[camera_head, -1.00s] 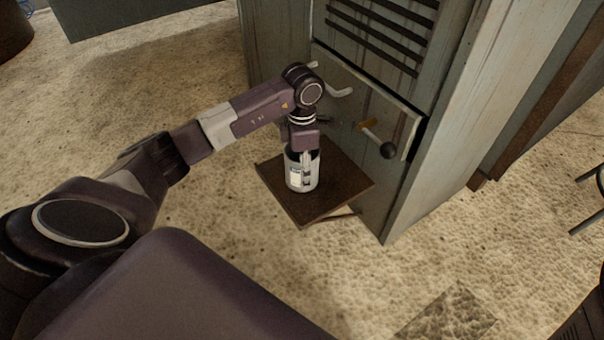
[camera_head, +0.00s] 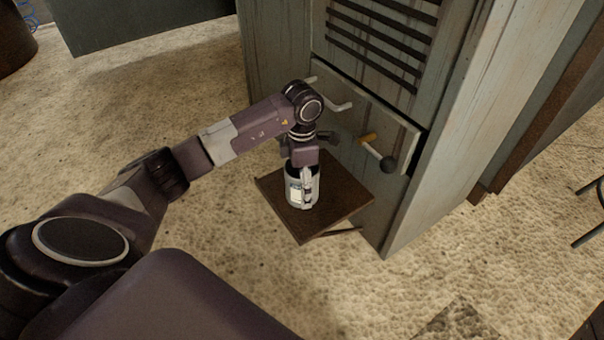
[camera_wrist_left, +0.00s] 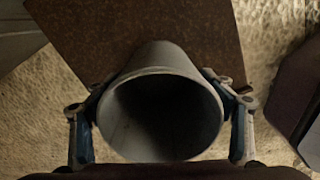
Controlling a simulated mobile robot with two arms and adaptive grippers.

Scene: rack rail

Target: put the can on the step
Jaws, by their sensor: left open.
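The can (camera_head: 296,190) is a light cylinder with a label and stands upright over the brown step (camera_head: 335,205), appearing to rest on it. In the left wrist view the can (camera_wrist_left: 160,62) shows its round, dark open top, with the rusty brown step (camera_wrist_left: 205,35) behind it. My left gripper (camera_head: 303,178) points down around the can from above. In the wrist view the left gripper (camera_wrist_left: 162,115) is open, with one finger on each side of the can. Whether the fingers touch the can is hard to tell. My right gripper is not in view.
Rough sandy floor (camera_head: 200,190) lies open around the step. A dark metal frame stands at the right edge.

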